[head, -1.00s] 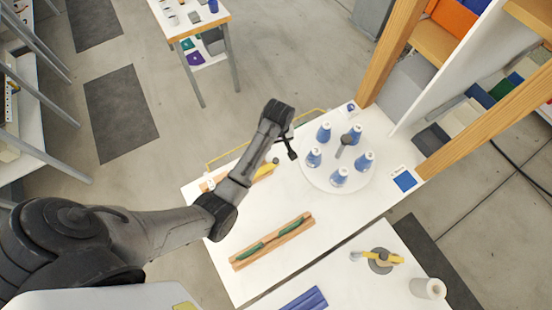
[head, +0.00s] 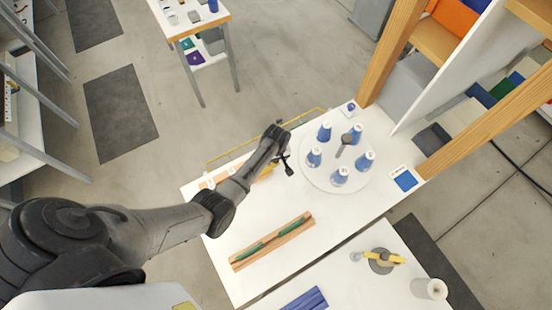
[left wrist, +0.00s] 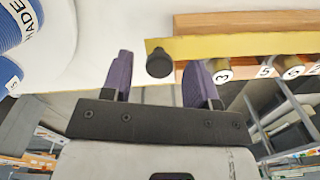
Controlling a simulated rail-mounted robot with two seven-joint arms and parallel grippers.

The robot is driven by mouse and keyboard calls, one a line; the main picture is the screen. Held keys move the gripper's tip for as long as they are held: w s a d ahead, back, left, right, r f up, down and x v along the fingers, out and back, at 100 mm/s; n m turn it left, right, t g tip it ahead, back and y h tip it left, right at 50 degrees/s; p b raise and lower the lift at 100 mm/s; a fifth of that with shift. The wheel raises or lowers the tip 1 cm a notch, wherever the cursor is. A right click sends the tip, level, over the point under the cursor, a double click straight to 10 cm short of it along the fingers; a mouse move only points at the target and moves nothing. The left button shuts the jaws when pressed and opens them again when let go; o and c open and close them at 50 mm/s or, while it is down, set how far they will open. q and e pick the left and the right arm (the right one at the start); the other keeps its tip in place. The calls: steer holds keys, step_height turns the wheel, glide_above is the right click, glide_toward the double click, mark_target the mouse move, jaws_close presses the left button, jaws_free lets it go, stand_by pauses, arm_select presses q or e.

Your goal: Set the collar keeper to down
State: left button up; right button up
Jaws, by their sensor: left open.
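A dark round knob (left wrist: 159,63) sits at the end of a yellow bar (left wrist: 235,44) along a wooden block (left wrist: 245,20). No label names the collar keeper, so I cannot tell whether this bar and knob are it. In the head view the yellow bar (head: 267,172) shows partly behind my arm. My left gripper (head: 285,165) is open over the far left part of the white table. In the left wrist view its purple-grey fingers (left wrist: 160,76) stand on either side of the knob, with gaps to both. I cannot tell the depth between them. My right gripper is out of view.
A white round plate (head: 326,182) with several blue cones stands right of my left gripper. Several numbered round ends (left wrist: 221,71) line the yellow bar. A wooden tray (head: 240,264) with green pieces lies nearer. A yellow-handled grey disc (head: 380,268) is on the near table.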

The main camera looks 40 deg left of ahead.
arm_select(q)
steer(key=shift+f, duration=0.15)
steer(key=shift+c, duration=0.3)
steer(key=c, duration=0.9)
steer(key=shift+o, duration=0.2)
steer(key=shift+a+h, duration=0.2)
steer(key=shift+h, duration=0.2)
steer(key=shift+w+f+h, duration=0.1)
steer(key=shift+h, duration=0.2)
steer(key=o, duration=0.9)
steer(key=r, duration=0.4)
steer(key=a+r, duration=0.1)
steer(key=r, duration=0.4)
steer(key=r+p, duration=0.1)
steer(key=r, duration=0.3)
steer(key=shift+w+a+r, duration=0.25)
steer(key=shift+w+r, duration=0.15)
